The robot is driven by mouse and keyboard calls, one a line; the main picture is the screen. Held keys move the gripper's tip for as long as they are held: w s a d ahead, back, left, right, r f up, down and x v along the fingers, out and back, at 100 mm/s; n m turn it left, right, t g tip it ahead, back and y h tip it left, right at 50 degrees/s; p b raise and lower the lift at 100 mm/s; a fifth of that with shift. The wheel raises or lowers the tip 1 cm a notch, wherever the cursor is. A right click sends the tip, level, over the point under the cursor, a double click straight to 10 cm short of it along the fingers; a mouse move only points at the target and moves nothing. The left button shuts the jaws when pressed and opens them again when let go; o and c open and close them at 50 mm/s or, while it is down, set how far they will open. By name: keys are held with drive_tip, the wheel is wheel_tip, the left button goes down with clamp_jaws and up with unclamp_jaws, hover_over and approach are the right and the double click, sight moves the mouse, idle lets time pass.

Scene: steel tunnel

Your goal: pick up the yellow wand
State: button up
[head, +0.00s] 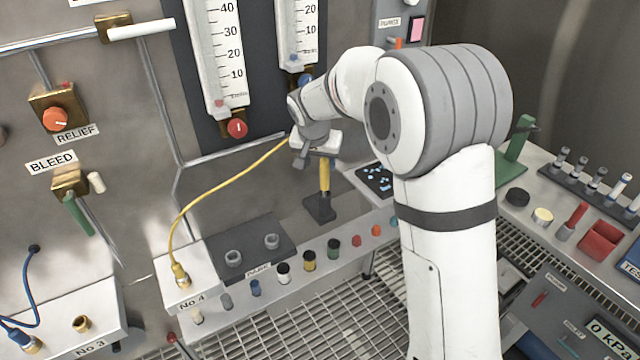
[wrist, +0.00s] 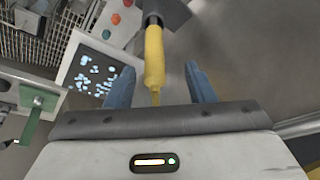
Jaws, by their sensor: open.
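The yellow wand (head: 324,174) stands upright in a dark holder (head: 320,207) on the steel ledge. A yellow hose (head: 215,186) runs from the gripper area down to a brass fitting on the No.4 block (head: 185,290). My gripper (head: 312,150) is at the top of the wand, hiding its upper end. In the wrist view the wand (wrist: 154,55) lies between the two blue fingers of my gripper (wrist: 159,84). Both fingers are apart, with a gap on each side of the wand. The dark holder (wrist: 168,12) shows beyond it.
A tray with light-blue pieces (head: 376,180) sits right of the holder. A dark plate with two grey cups (head: 250,248) is to its left. Several coloured caps line the ledge front. The gauge panel (head: 215,60) rises behind. My arm hides part of the right side.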

sight(324, 189)
drive_tip(key=x, duration=0.2)
drive_tip(key=p+x, duration=0.1)
drive_tip(key=x, duration=0.4)
drive_tip(key=shift+s+d, duration=0.2)
drive_tip(key=shift+d, duration=0.15)
drive_tip(key=shift+c, duration=0.4)
clamp_jaws()
